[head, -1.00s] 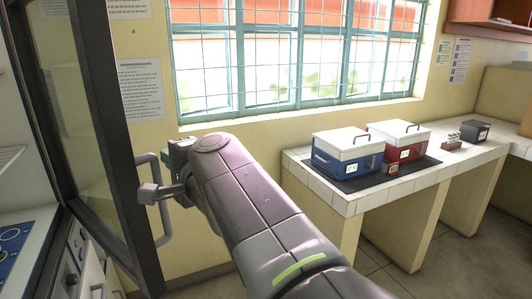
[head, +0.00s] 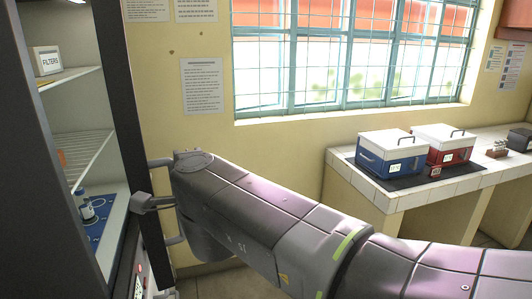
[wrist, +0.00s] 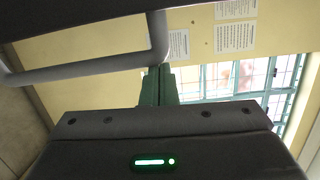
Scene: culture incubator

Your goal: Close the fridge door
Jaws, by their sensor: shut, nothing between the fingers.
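The fridge door (head: 138,130) has a dark frame and stands at the left in the head view. How far it is open is hard to tell from this angle. Its grey bar handle (head: 160,162) is partly covered by the end of my arm. In the wrist view the handle (wrist: 90,70) crosses the upper left and bends upward right by the fingertips. My gripper (wrist: 158,72) is shut and empty, its green fingers together beside the handle's bend. Whether they touch the handle cannot be told. In the head view the fingers are hidden.
Fridge shelves show a FILTERS box (head: 47,60) and a small vial (head: 86,207) on a blue mat. A tiled counter (head: 400,195) at the right holds a blue box (head: 385,160) and a red box (head: 445,150) with white lids. The wall with the window is behind the arm.

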